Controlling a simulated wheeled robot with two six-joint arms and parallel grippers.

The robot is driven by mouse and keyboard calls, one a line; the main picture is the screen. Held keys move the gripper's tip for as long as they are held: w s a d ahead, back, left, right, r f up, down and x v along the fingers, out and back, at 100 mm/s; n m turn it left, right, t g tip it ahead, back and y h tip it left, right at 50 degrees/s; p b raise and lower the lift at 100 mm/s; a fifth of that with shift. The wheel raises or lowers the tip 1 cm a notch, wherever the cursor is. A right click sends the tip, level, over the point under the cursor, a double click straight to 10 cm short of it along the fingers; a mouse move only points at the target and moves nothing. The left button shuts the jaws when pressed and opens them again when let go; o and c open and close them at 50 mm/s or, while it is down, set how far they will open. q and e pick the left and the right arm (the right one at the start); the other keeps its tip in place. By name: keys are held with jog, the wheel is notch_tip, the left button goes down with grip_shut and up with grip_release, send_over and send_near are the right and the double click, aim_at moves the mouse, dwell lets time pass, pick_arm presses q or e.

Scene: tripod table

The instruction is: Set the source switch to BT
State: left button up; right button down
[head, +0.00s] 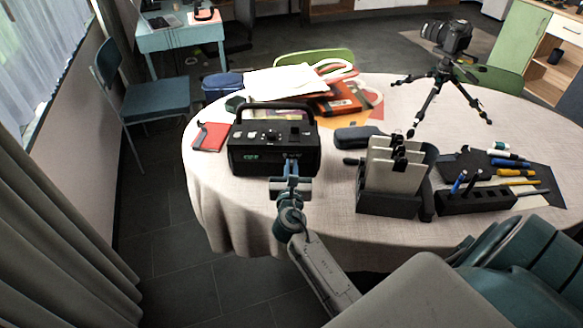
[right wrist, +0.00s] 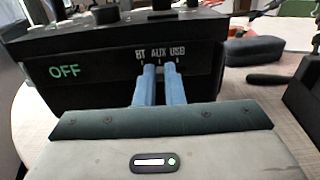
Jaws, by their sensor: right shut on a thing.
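A black radio (head: 273,143) with a carry handle stands on the round table. Its front faces me, and its display (right wrist: 65,71) glows green and reads OFF in the right wrist view. The labels BT, AUX and USB (right wrist: 160,51) are printed on the front, right of the display. My right gripper (head: 291,164) reaches the front; in the right wrist view its blue fingers (right wrist: 161,71) are close together just below AUX. They are shut on the source switch, whose small knob is mostly hidden between the tips. My left gripper is not in view.
Right of the radio are a dark case (head: 357,137), a black file holder (head: 388,205) with cards and a pen block (head: 476,200). A camera tripod (head: 437,92) stands behind. Papers (head: 285,82) lie behind the radio, and a red notebook (head: 210,137) lies left.

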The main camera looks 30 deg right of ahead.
jog(key=shift+w+a, duration=0.15)
jog(key=shift+a, duration=0.1)
jog(key=shift+w+a, duration=0.55)
jog(key=shift+a, duration=0.2)
jog(key=c, duration=1.5)
grip_release()
jog(key=shift+s+a, duration=0.25)
jog(key=shift+s, duration=0.1)
jog(key=v, duration=1)
jog(key=shift+w, duration=0.1)
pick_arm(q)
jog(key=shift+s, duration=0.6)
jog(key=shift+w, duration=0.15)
